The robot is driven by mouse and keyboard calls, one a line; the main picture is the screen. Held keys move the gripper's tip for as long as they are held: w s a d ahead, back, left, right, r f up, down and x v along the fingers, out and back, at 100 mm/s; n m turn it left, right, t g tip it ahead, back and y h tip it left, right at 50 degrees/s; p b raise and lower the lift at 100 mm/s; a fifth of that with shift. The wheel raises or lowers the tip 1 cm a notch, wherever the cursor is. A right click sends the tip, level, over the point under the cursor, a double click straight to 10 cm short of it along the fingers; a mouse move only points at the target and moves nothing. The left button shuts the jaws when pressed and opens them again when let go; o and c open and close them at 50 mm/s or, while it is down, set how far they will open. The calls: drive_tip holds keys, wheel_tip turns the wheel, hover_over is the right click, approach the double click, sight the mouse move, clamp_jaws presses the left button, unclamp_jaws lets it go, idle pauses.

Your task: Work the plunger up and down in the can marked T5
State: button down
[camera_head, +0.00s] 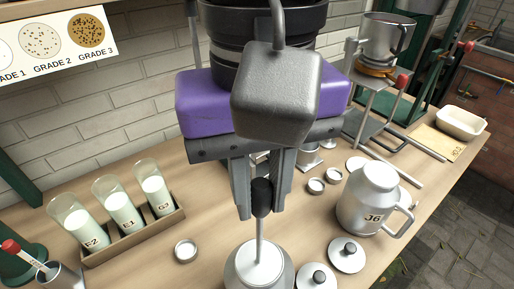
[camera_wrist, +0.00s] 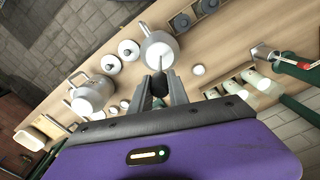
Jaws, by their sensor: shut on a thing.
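My gripper (camera_head: 262,188) is shut on the black knob of the plunger (camera_head: 261,226). The plunger's thin metal rod runs down from the knob to a pale metal can (camera_head: 243,273) at the bottom edge of the head view. The rod stands nearly upright. The can's mark is not visible, so I cannot read whether it is T5. In the wrist view my gripper (camera_wrist: 159,94) holds the knob, and the can (camera_wrist: 152,47) lies beyond the fingertips. How deep the plunger's lower end sits is hidden.
Loose lids (camera_head: 346,254) lie between the cans. A wooden rack (camera_head: 133,240) of milk glasses E2, E1 and G3 is at left. A metal pot on a stand (camera_head: 388,40) is at the back right.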

sight(260, 228)
wheel_tip(260, 228, down, 7)
drive_tip(key=b, duration=0.5)
drive_tip(key=shift+f+b, duration=0.1)
drive_tip(key=shift+b, duration=0.3)
drive_tip(key=shift+r, duration=0.2)
